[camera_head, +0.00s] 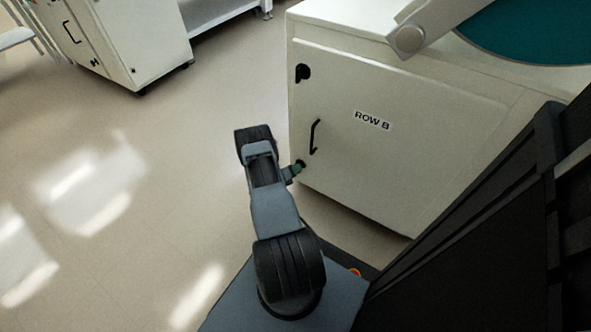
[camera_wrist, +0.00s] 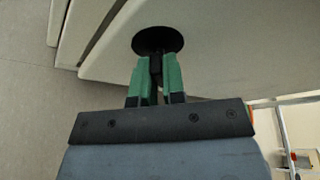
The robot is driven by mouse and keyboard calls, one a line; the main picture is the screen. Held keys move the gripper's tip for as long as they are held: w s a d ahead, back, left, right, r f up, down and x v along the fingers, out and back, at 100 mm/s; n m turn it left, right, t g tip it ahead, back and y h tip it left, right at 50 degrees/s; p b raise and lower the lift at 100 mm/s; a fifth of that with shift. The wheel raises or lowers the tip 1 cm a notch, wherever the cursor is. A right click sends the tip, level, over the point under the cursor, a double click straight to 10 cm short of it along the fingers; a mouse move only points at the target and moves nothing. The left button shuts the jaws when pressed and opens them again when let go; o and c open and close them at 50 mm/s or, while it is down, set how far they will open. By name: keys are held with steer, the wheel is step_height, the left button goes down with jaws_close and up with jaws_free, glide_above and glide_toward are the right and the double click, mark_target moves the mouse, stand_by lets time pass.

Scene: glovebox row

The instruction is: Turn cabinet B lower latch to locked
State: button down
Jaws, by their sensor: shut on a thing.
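Cabinet B (camera_head: 400,150) is a white cabinet with a door marked "ROW B". Its upper latch (camera_head: 302,73) is black and sits near the door's top left corner. The lower latch has a round black base (camera_wrist: 158,40), seen in the wrist view on the pale door. My gripper (camera_head: 296,168) is at the door's lower left. In the wrist view its green fingers (camera_wrist: 154,80) are shut on the dark latch knob, just in front of the round base. The fingers hide most of the knob, so I cannot tell its turn angle.
A black door handle (camera_head: 314,136) stands out just above my gripper. Another white cabinet (camera_head: 115,40) on casters stands at the upper left. The floor (camera_head: 130,200) to the left is clear. A teal panel (camera_head: 530,30) is above the cabinet.

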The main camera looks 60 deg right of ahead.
steer(key=m+t, duration=0.2)
steer(key=m, duration=0.2)
steer(key=shift+r+t+y+p, duration=0.1)
steer(key=shift+t+y+p, duration=0.2)
steer(key=shift+y+p, duration=0.1)
steer(key=m+t, duration=0.2)
steer(key=m, duration=0.1)
steer(key=shift+s, duration=0.1)
steer(key=shift+m, duration=0.3)
stand_by(0.3)
steer(key=c, duration=1.2)
jaws_free()
steer(key=p+v, duration=0.4)
steer(key=v, duration=0.9)
steer(key=shift+s+a+r, duration=0.2)
steer(key=shift+a+r, duration=0.1)
